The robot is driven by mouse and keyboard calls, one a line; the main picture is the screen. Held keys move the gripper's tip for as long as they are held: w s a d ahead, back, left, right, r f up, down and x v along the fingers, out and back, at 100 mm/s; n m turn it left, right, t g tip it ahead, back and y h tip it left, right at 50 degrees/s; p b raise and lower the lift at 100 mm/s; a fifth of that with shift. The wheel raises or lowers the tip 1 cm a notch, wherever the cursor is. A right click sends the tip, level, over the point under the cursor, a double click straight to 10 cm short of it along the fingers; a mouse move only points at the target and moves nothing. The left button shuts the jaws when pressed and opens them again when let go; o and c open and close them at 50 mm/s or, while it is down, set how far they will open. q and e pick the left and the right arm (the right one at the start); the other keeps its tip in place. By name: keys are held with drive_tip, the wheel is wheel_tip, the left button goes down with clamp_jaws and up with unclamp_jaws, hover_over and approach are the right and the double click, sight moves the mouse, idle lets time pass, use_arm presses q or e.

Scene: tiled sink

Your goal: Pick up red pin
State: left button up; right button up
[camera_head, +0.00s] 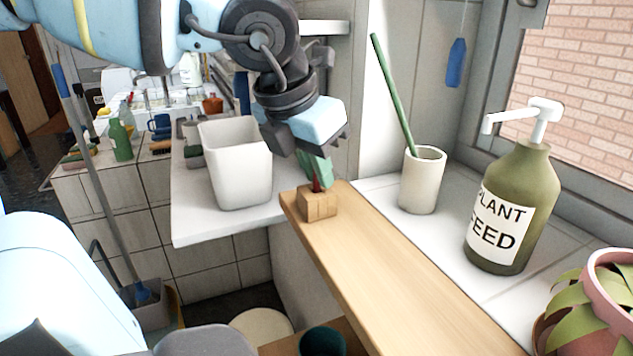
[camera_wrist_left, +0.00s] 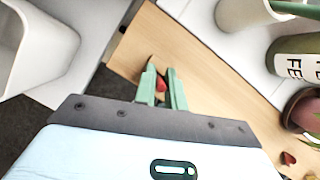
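The red pin (camera_head: 316,184) stands upright in a small wooden block (camera_head: 319,206) at the far end of a wooden plank. My left gripper (camera_head: 318,172) points down from above, with its green fingers right at the top of the pin. In the left wrist view, the two green fingers (camera_wrist_left: 162,84) are apart, and the red pin (camera_wrist_left: 161,84) shows in the gap between them. I cannot tell whether either finger touches it. The pin's top is partly hidden by the fingers in the head view. My right gripper is not in view.
The wooden plank (camera_head: 400,275) runs toward the front right. A white bin (camera_head: 235,165) stands left of the block. A beige cup (camera_head: 422,182) with a green stick, a plant feed bottle (camera_head: 508,215) and a potted plant (camera_head: 600,295) stand to the right.

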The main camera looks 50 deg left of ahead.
use_arm(q)
clamp_jaws()
wheel_tip(320, 180, up, 10)
drive_tip(key=shift+p, duration=0.3)
